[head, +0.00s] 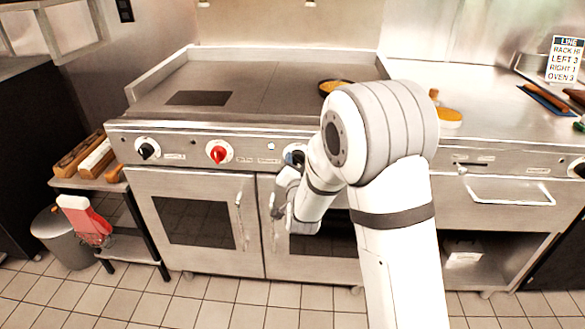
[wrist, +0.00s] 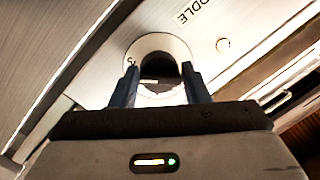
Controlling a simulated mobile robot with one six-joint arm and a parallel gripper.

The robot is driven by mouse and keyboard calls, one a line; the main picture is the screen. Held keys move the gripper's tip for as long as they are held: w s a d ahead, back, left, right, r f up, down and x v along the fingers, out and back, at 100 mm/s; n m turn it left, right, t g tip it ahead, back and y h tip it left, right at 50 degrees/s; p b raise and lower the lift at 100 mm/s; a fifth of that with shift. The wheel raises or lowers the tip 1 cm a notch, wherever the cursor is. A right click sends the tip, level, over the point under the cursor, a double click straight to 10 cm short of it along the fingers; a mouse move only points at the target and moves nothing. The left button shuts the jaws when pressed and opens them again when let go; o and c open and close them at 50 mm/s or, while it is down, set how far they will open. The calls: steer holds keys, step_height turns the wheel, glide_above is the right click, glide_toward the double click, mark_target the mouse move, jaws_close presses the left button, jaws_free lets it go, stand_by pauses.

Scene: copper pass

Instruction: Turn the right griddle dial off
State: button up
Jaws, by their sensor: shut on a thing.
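In the wrist view, a dark dial knob (wrist: 158,69) sits on a round white plate with markings. My gripper (wrist: 160,68) has one dark finger on each side of this knob and is shut on it. The knob's pointer and setting cannot be read. In the head view, my arm hides most of the fingers.
The black dial (head: 148,150) and red dial (head: 218,153) are clear of my arm. Oven doors with vertical handles (head: 240,220) lie below the panel. A small pan (head: 335,87) of food stands on the griddle. A side shelf (head: 100,182) is at left.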

steer(key=n, duration=0.2)
steer(key=n+b, duration=0.1)
steer(key=shift+w+d+r+h, duration=0.1)
steer(key=shift+d+r+h, duration=0.1)
steer(key=shift+r+h, duration=0.1)
steer(key=n, duration=0.2)
steer(key=shift+r+n+g, duration=0.1)
steer(key=shift+n+g, duration=0.2)
steer(key=shift+n, duration=0.1)
steer(key=n, duration=0.2)
steer(key=n+h+p, duration=0.1)
steer(key=n+p, duration=0.1)
steer(key=n, duration=0.1)
steer(key=shift+a+r+n, duration=0.15)
steer(key=shift+r+n, duration=0.15)
steer(key=n+h+p, duration=0.1)
steer(key=n+p, duration=0.1)
steer(key=n, duration=0.1)
steer(key=shift+a, duration=0.1)
steer(key=n+p, duration=0.2)
steer(key=n, duration=0.1)
steer(key=shift+a+h, duration=0.1)
steer(key=shift+h, duration=0.2)
steer(key=n+p, duration=0.2)
steer(key=n, duration=0.1)
steer(key=shift+n+h, duration=0.3)
steer(key=shift+a+f+n+p, duration=0.15)
steer(key=shift+n+p, duration=0.75)
steer(key=shift+n, duration=0.7)
